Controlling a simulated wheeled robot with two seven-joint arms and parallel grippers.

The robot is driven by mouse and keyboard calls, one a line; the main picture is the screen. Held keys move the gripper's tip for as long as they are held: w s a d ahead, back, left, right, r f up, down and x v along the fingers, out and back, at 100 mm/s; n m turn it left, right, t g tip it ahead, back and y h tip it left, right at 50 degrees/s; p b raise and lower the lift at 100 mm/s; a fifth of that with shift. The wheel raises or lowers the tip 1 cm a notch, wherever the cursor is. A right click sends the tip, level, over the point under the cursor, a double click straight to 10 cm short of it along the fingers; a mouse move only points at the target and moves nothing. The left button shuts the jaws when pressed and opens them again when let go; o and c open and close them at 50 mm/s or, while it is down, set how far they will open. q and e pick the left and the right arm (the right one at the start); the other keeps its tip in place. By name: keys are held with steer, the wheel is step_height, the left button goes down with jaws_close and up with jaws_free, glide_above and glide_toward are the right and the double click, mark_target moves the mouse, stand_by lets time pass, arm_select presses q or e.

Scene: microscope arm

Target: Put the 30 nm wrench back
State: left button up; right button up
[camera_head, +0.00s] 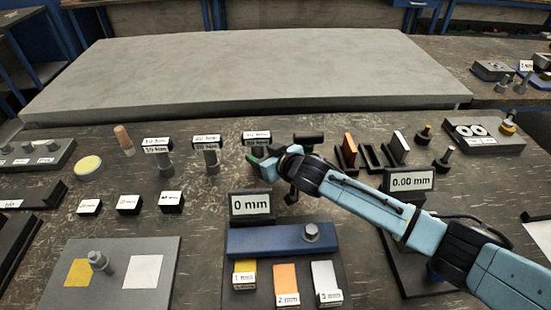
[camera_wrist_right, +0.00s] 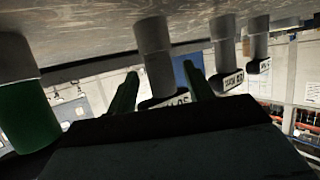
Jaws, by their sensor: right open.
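The 30 Nm wrench (camera_head: 258,151) shows in the head view as a small white label just below a matching label block (camera_head: 257,137); my gripper hides most of the rest. My right gripper (camera_head: 262,166) is at this wrench, its arm reaching in from the lower right. In the right wrist view, which looks upside down, the right gripper's two green fingers (camera_wrist_right: 160,85) are open and apart. A grey cylinder with a white-labelled end (camera_wrist_right: 155,50) shows between them, apparently the 30 Nm wrench; I cannot tell whether they touch it. My left gripper is out of view.
Two similar labelled wrenches (camera_head: 207,154) (camera_head: 160,150) stand to the left, in a row. A 0 mm display (camera_head: 251,205) and blue block (camera_head: 280,239) are in front. A black stand (camera_head: 307,138) is right of the gripper. The large grey slab (camera_head: 240,70) behind is clear.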

mark_target(262, 152)
steer(key=shift+s+d, duration=0.15)
steer(key=shift+s, duration=0.05)
steer(key=p+v, duration=0.1)
steer(key=v, duration=0.3)
steer(key=shift+d+r+p, duration=0.3)
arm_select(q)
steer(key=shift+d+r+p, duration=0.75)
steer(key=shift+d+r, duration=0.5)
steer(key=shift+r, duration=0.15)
arm_select(e)
steer(key=v, duration=0.8)
steer(key=shift+d, duration=0.15)
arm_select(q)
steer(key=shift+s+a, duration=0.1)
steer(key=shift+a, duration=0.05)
arm_select(e)
steer(key=shift+s+r, duration=0.15)
